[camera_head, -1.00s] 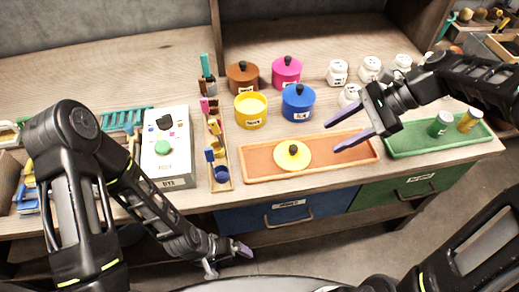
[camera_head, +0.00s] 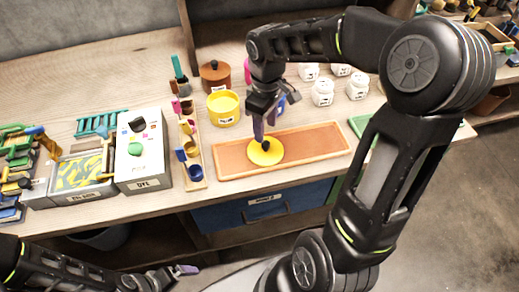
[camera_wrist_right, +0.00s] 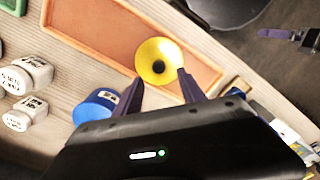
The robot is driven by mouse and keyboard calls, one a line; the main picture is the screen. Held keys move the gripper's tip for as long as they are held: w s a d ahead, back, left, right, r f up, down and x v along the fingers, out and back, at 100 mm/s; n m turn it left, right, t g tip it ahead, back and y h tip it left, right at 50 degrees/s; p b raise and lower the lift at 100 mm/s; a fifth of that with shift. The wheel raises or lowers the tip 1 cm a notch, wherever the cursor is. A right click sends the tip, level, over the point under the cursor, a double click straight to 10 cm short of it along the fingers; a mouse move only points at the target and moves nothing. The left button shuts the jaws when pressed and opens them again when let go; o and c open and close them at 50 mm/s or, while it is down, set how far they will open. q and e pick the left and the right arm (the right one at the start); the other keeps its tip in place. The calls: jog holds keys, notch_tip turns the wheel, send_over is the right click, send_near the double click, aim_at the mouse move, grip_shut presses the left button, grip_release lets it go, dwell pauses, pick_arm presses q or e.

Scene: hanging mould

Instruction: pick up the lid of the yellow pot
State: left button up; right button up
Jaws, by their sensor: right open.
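The yellow lid (camera_head: 265,153) with a dark knob lies on the orange tray (camera_head: 318,141). It also shows in the right wrist view (camera_wrist_right: 158,50), ahead of the fingertips. The yellow pot (camera_head: 223,108) stands without a lid behind the tray. My right gripper (camera_head: 262,139) is open and points down above the lid, its fingers close to the knob. In the right wrist view its two fingers (camera_wrist_right: 158,85) are apart with nothing between them. Whether a finger touches the lid cannot be told. My left gripper (camera_head: 187,270) is low at the front, away from the table; its jaw state is unclear.
A brown pot (camera_head: 215,75) stands behind the yellow pot. A blue pot (camera_wrist_right: 95,107) is beside my right gripper, mostly hidden in the head view. White jars (camera_head: 323,92) stand to the right. A narrow wooden rack (camera_head: 195,172) and a white box (camera_head: 143,158) are left of the tray.

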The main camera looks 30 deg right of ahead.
aim_at(266, 143)
dwell(0.3)
jog(key=shift+f, duration=1.3)
jog(key=shift+d+f+p, duration=0.15)
jog(key=shift+f+p, duration=0.4)
jog(key=shift+f, duration=2.1)
jog(key=shift+c, duration=0.2)
grip_shut()
